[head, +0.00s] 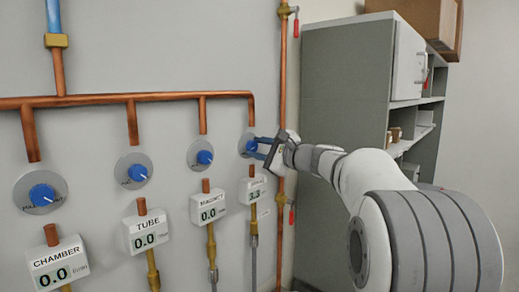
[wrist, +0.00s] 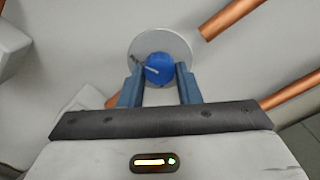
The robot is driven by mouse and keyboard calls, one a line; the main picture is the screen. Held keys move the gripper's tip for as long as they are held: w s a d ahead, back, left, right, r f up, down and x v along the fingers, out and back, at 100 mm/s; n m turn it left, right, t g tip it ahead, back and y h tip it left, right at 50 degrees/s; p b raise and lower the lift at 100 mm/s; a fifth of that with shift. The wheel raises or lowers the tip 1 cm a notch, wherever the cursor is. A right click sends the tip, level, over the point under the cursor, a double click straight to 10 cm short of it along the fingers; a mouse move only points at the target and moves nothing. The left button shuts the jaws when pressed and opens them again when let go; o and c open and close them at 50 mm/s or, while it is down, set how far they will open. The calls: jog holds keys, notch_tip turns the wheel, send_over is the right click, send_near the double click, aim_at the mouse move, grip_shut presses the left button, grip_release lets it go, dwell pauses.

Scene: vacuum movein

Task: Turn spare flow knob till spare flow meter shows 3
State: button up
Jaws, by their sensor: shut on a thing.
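The spare flow knob is the rightmost blue knob (head: 248,146) on a round grey plate on the wall. My gripper (head: 258,147) is shut on it from the right. In the wrist view the blue knob (wrist: 159,68) sits between the two blue fingers of my gripper (wrist: 158,76), and its white pointer line aims to the left and slightly up. The spare flow meter (head: 252,190) is the white box below the knob. Its small digits look like 3.3, but they are hard to read, and its label is not legible.
To the left are the magnet meter (head: 209,210), tube meter (head: 148,238) and chamber meter (head: 58,268), each showing 0.0 below its own blue knob. A vertical copper pipe (head: 283,80) runs just right of the spare knob. A grey cabinet (head: 345,95) stands further right.

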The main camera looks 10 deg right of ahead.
jog(key=shift+c, duration=1.1)
jog(key=shift+m+p, duration=0.45)
jog(key=shift+m, duration=1.75)
jog(key=o, duration=1)
jog(key=shift+c, duration=0.2)
jog(key=shift+s+d+f+b, duration=0.15)
jog(key=shift+s+d+b, duration=0.15)
jog(key=shift+s, duration=0.1)
jog(key=b+v, duration=0.2)
jog(key=v, duration=0.4)
jog(key=shift+s+d, duration=0.2)
jog(key=shift+s, duration=0.15)
